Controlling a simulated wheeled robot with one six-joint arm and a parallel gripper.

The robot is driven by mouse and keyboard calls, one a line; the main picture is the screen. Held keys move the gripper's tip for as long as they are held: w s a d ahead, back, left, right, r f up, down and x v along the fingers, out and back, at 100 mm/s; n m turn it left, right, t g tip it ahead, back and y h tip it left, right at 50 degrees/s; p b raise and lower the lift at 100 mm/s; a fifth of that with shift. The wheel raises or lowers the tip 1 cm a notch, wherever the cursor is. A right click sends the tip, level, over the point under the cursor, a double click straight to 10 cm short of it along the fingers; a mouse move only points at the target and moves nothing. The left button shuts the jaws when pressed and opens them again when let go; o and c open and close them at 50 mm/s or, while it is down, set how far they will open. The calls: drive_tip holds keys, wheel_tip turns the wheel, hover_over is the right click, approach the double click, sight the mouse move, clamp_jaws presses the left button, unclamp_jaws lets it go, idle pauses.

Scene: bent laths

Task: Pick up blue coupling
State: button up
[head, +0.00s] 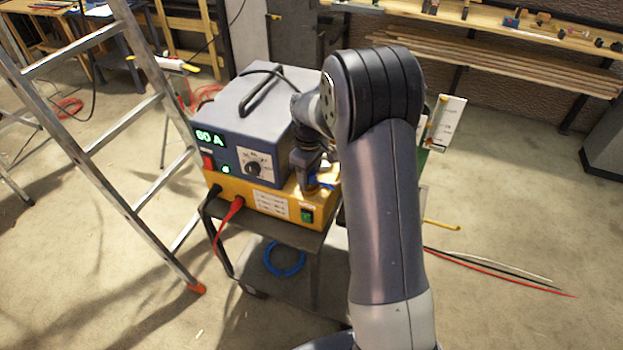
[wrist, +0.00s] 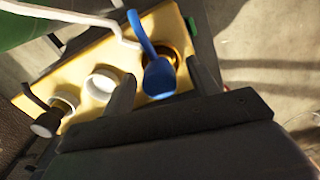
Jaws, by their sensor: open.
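In the wrist view a blue piece (wrist: 158,75), apparently the blue coupling, has a long narrow upper part and a wider rounded lower end. It lies over a brown ring-shaped opening in a yellow holder (wrist: 128,58). My gripper (wrist: 160,78) is open, with one finger on each side of the blue piece's lower end. I cannot tell whether either finger touches it. The coupling cannot be made out clearly there.
A white cup-like piece (wrist: 100,84) and a dark-ended fitting (wrist: 50,120) sit left in the holder. A pale bent rod (wrist: 70,15) crosses above. The grey power unit (head: 240,120) stands near my gripper. A ladder (head: 120,150) is left; a blue ring (head: 284,258) lies below.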

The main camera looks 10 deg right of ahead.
drive_tip(key=shift+f, duration=0.1)
drive_tip(key=c, duration=1.1)
